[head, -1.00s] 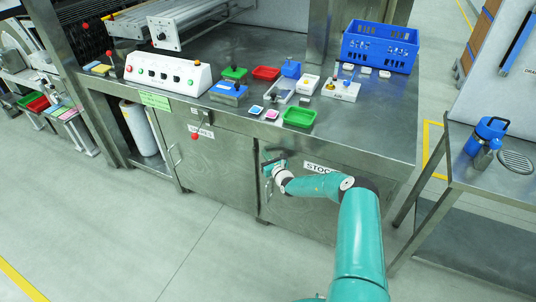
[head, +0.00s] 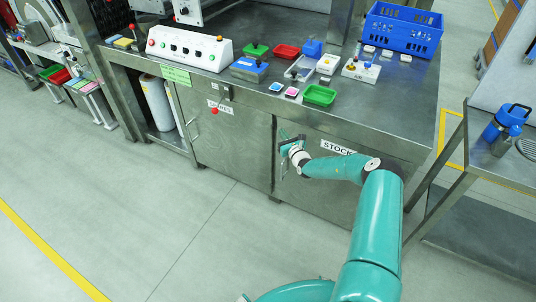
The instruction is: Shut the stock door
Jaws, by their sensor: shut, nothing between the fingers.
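The stock door (head: 325,196) is the right-hand metal door under the workbench, with a white "STOCK" label (head: 338,148) near its top. It looks flush, or nearly flush, with the cabinet front; a small gap cannot be ruled out. My gripper (head: 286,160) is at the upper left part of this door, by its handle area. It is shut and holds nothing. The wrist hides part of the handle, and I cannot tell whether the fingertips touch the door.
The benchtop (head: 400,105) carries trays, a control box (head: 190,48) and a blue crate (head: 402,28). A side table (head: 500,165) stands right. The floor in front is clear.

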